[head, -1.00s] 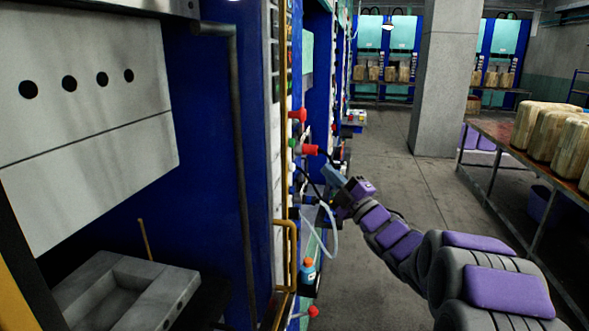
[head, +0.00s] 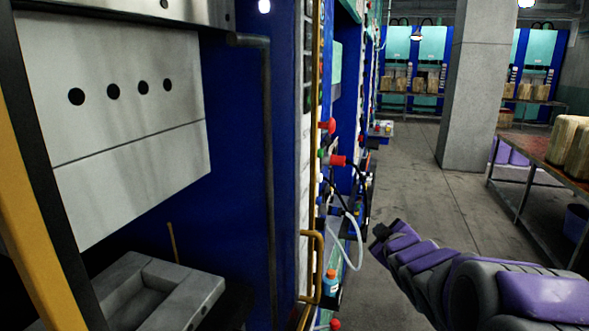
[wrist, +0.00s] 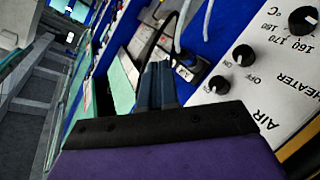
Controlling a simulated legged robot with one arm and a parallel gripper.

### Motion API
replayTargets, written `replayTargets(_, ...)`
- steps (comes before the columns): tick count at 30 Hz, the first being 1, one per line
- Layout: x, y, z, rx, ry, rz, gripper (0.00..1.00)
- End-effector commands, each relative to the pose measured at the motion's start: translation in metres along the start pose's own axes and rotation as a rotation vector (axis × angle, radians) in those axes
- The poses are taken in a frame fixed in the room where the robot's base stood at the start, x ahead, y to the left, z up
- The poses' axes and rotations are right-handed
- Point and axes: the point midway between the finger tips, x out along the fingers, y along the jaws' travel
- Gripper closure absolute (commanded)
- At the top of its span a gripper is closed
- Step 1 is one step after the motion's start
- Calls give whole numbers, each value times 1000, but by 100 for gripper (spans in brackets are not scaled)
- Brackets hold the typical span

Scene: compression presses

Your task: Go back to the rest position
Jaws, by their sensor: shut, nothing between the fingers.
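My gripper (head: 378,240) is at the end of my purple and grey arm, in the lower right of the head view. It points toward the press row on the left and hangs in the aisle beside it, apart from the controls. In the wrist view the two blue-grey fingers (wrist: 157,85) are together with nothing between them. The white control panel (wrist: 255,75) fills the right of the wrist view, with black knobs and heater and air markings. A red knob (head: 338,160) stands out from the press side in the head view, above and left of my gripper.
A large blue press with a pale plate (head: 120,100) stands close on the left. A yellow handle (head: 313,265) and a small blue bottle (head: 331,285) are near the press side. A table (head: 530,150) with blocks stands right. The aisle floor (head: 410,180) is clear.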

Motion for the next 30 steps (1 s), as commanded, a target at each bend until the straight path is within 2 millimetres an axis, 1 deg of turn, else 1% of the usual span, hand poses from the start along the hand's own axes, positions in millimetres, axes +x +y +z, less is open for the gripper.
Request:
replayTargets(1,-14,-8,9,40,-69,-23,100)
replayTargets(5,-54,-40,45,163,-282,-103,100)
replayTargets(8,-92,-68,70,256,-445,-166,100)
replayTargets(9,-110,-80,79,293,-508,-190,100)
replayTargets(11,-137,-99,91,347,-604,-230,100)
replayTargets(12,-156,-113,99,383,-671,-257,100)
replayTargets(14,-187,-133,109,435,-767,-298,100)
replayTargets(15,-208,-147,115,466,-835,-329,100)
replayTargets(17,-241,-166,122,513,-930,-371,100)
replayTargets(18,-263,-179,125,542,-993,-399,100)
replayTargets(20,-295,-197,129,578,-1084,-441,100)
replayTargets(21,-315,-207,131,597,-1140,-467,100)
replayTargets(24,-357,-228,133,634,-1254,-523,100)
replayTargets(27,-384,-240,133,655,-1328,-558,100)
replayTargets(30,-396,-244,132,664,-1361,-573,100)
